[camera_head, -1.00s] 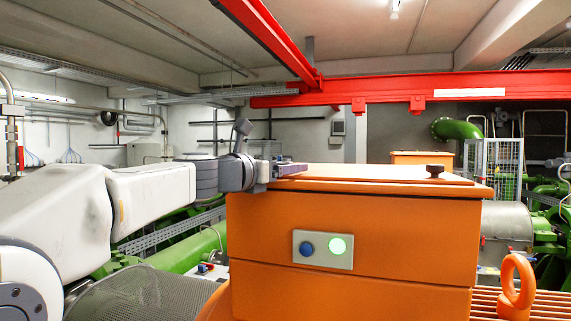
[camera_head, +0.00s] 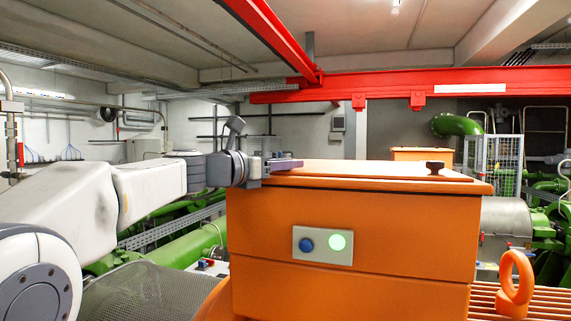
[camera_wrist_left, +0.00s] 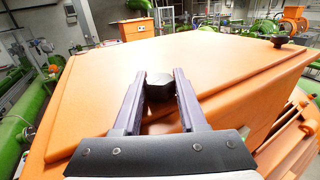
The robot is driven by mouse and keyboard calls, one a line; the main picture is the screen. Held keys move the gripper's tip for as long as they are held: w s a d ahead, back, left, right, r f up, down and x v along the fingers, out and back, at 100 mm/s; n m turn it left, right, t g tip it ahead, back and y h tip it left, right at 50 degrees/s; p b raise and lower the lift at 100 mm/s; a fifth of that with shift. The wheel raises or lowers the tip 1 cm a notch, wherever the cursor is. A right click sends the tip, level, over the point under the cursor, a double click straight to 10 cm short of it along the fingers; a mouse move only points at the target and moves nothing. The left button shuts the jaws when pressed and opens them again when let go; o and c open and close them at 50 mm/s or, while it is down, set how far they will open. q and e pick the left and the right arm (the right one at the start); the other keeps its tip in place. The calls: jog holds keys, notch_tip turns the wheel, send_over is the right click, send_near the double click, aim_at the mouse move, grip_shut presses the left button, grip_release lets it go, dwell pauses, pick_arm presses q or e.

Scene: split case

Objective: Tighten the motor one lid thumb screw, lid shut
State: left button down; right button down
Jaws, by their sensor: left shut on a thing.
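The orange motor box (camera_head: 300,215) stands in front of me with its flat lid (camera_head: 350,171) shut on top. In the left wrist view a dark thumb screw (camera_wrist_left: 159,88) stands on the near part of the lid (camera_wrist_left: 215,65). My left gripper (camera_head: 296,164) reaches in low over the lid's left end. Its two fingers (camera_wrist_left: 165,78) are closed on that screw, one on each side. The fingers hide this screw in the head view. A second dark thumb screw (camera_head: 434,167) stands at the lid's right end and also shows in the left wrist view (camera_wrist_left: 280,40). My right gripper is not in view.
A panel (camera_head: 323,246) with a blue button and a lit green one is on the box front. An orange lifting eye (camera_head: 516,285) stands at the lower right. A red beam (camera_head: 400,91) crosses overhead. Another orange box (camera_head: 420,155) is behind. Air above the lid is free.

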pick_arm(q)
jog(key=shift+c, duration=2.3)
grip_release()
jog(key=shift+a, duration=0.1)
jog(key=shift+s+a+b, duration=0.25)
jog(key=shift+s+b, duration=0.05)
jog(key=b+v, duration=0.4)
jog(key=v, duration=0.5)
jog(key=shift+s+a, duration=0.15)
jog(key=shift+s, duration=0.05)
